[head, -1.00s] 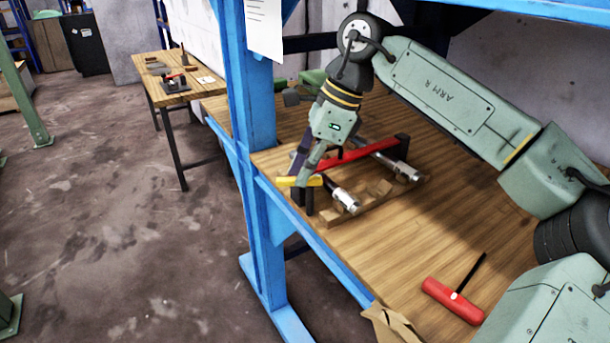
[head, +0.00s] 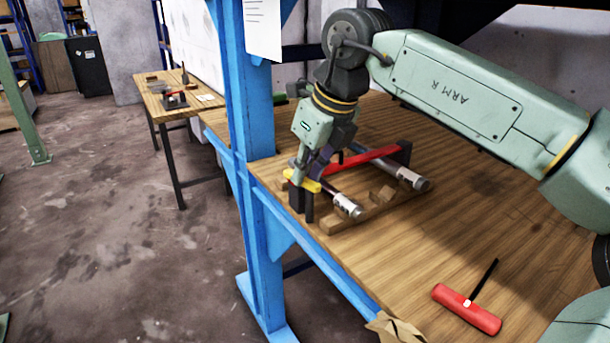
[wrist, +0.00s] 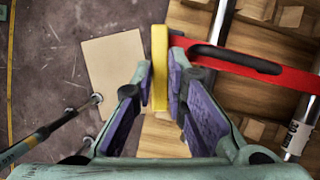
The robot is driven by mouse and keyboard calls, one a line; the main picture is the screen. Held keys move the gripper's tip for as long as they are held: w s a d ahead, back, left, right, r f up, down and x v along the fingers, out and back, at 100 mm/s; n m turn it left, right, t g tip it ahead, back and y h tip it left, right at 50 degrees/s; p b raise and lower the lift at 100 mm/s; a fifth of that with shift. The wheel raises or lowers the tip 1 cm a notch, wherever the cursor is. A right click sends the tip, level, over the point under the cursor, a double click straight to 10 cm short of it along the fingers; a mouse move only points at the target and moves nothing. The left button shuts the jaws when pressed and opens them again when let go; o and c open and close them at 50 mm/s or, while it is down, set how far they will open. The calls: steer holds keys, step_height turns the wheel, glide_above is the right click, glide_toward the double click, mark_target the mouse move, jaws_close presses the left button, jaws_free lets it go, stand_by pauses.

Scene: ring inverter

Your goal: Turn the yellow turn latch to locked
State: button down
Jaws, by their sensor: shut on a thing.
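The yellow turn latch (head: 303,181) sits on a dark post at the front left end of the red bar (head: 366,160), above the wooden rack. My gripper (head: 308,177) comes down on it from above. In the wrist view the latch (wrist: 159,66) is a narrow yellow bar running up the picture between the purple-padded fingers of my gripper (wrist: 160,80). The gripper is shut on it. The red bar (wrist: 250,66) runs off to the right from beside the latch. The latch's pivot and any lock marks are hidden or too small to tell.
Silver cylinders (head: 347,206) lie across the wooden rack (head: 340,223) under the red bar. A red T-handled tool (head: 468,309) lies at the bench's front right. A blue post (head: 254,120) stands left of the rack.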

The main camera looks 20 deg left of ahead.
steer(key=shift+m, duration=0.5)
steer(key=c, duration=1.6)
jaws_free()
steer(key=shift+w, duration=0.1)
steer(key=shift+r, duration=0.1)
